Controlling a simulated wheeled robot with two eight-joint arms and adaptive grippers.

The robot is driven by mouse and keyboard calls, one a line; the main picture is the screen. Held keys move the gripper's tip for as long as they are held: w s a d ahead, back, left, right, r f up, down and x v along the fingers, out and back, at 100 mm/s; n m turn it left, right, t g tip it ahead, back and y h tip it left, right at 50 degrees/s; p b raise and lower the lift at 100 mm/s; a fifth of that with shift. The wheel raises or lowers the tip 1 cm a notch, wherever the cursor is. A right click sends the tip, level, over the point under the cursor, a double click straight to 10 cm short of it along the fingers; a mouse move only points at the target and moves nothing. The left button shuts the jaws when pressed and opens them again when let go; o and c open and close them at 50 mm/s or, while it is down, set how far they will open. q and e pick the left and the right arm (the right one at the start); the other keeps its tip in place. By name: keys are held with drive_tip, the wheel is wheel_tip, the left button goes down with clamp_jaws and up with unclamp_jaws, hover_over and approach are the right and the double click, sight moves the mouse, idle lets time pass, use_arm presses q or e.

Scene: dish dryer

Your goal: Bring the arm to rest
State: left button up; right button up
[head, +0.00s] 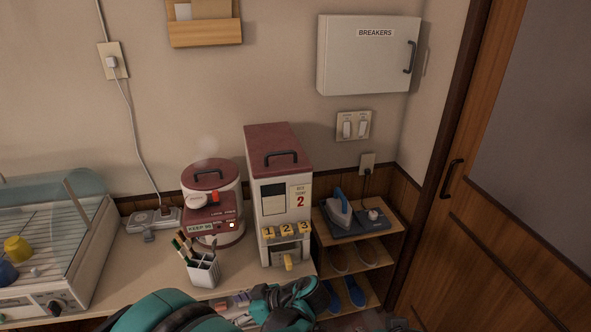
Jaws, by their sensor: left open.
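My left arm, teal and black, comes in along the bottom edge of the head view, in front of the counter. Its gripper (290,302) is in front of the counter's front edge, below the white dispenser (267,225) with yellow number buttons. I see nothing held in it. The fingers are small and partly hidden by the arm, and the gripper appears apart from the things on the counter. My right gripper is not in view.
The dish dryer (78,245) stands at the left with a yellow and a blue cup inside. A rice cooker (213,222) and a pen cup (205,272) stand mid-counter. A shelf (372,258) with an iron (340,208) stands right, beside a wooden door (480,230).

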use_arm(q)
drive_tip(key=s+a+r+m+t+h, duration=0.1)
drive_tip(key=s+r+m+t+h, duration=0.3)
drive_tip(key=s+m+h, duration=0.5)
wheel_tip(320, 180, up, 3)
drive_tip(key=m+h, duration=0.2)
drive_tip(key=m, duration=0.1)
drive_tip(key=shift+s+a+m+t, duration=0.2)
drive_tip(key=shift+m+t, duration=0.1)
drive_tip(key=shift+t, duration=0.1)
